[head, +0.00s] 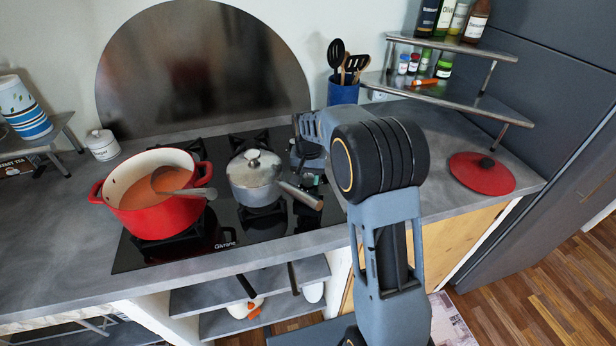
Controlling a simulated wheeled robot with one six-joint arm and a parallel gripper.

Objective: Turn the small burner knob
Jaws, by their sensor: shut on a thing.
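The black glass cooktop (262,221) is set into the grey counter, with burners under the pots and behind them. My gripper (308,168) reaches down over the right side of the cooktop, to the right of the small grey pot. It is shut on a burner knob there. The knob is mostly hidden by my gripper and arm, and its turned position cannot be seen. Small dark and greenish shapes show around the fingertips, too small to tell apart.
A small grey pot (247,183) has its handle pointing right, close to my gripper. A red pot (160,209) of soup holds a ladle. A blue utensil holder (343,94) stands behind. A red lid (482,175) lies right, and a tiered shelf (447,96) stands in the corner.

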